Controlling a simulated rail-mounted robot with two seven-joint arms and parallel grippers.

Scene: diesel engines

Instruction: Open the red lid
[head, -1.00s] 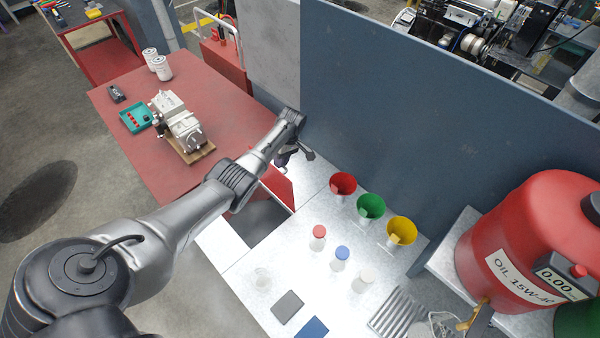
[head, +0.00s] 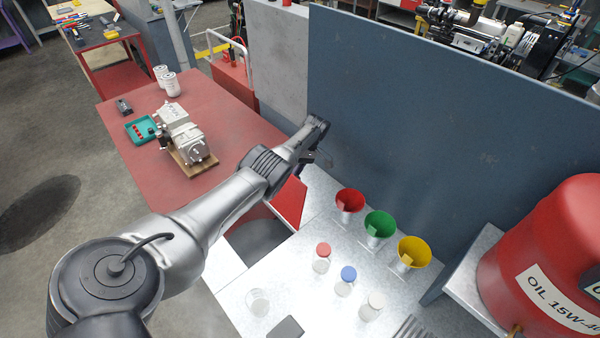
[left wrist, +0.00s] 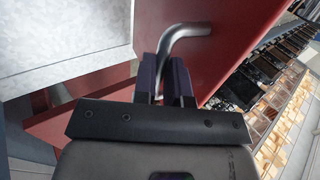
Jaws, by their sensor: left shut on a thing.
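The red lid (head: 291,203) stands tilted up at the far side of a dark opening in the light metal bench, in the head view. In the left wrist view the lid's red face (left wrist: 234,42) fills the upper middle, with a bent metal handle (left wrist: 186,31) on it. My left gripper (left wrist: 164,72) is shut on this handle, its dark fingers on either side of the bar. In the head view the left gripper (head: 318,158) is small and partly hidden by its wrist. My right gripper is not in view.
Red (head: 350,200), green (head: 380,224) and yellow (head: 414,251) funnels stand right of the lid by a blue-grey partition (head: 430,130). Capped bottles stand in front of them. A red table (head: 225,110) with an engine part (head: 186,135) lies beyond the arm.

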